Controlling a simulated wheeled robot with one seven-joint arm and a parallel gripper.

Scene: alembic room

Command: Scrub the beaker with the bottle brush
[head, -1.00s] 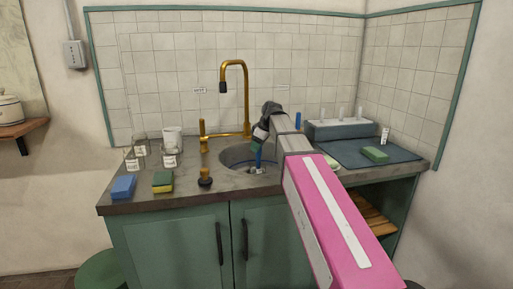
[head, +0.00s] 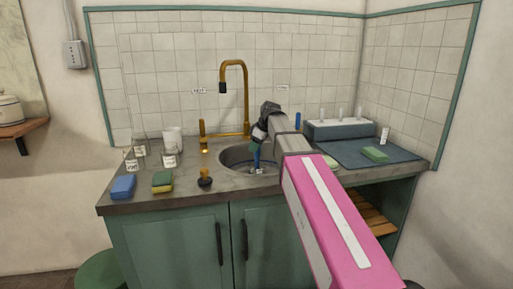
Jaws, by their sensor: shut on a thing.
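A brass faucet (head: 246,100) rises behind the basin. A blue sponge (head: 123,187), a green-yellow sponge (head: 162,182) and a dark stopper-like thing (head: 205,180) lie along the counter front. A dark mat (head: 345,152), a green sponge (head: 375,154) and a pegged rack (head: 338,131) are at right.

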